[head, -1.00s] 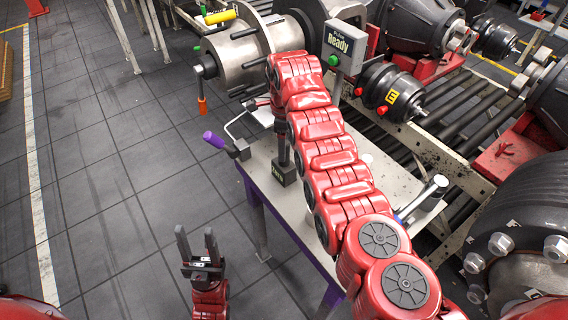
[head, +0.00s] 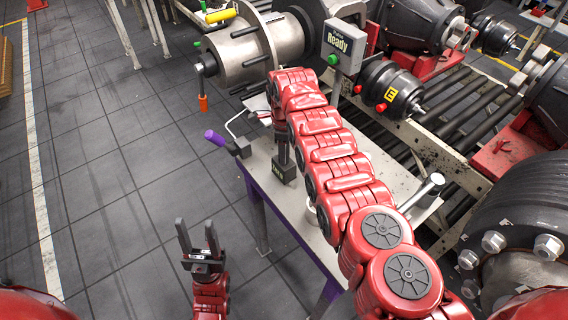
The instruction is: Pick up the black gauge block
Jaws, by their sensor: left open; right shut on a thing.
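The black gauge block (head: 284,171) stands upright on the grey-topped table, with a small greenish label low on its front. My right gripper (head: 282,152) points down from the end of its red arm and is shut on the block's upper part. I cannot tell whether the block's base touches the tabletop. My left gripper (head: 196,236) is open and empty, low in the view over the floor, well left of and in front of the table.
The purple-legged table (head: 262,181) also carries a purple-handled tool (head: 228,145) left of the block. My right arm covers much of the tabletop. A metal drum (head: 240,58) and a "Ready" sign box (head: 343,47) stand behind. Open tiled floor lies left.

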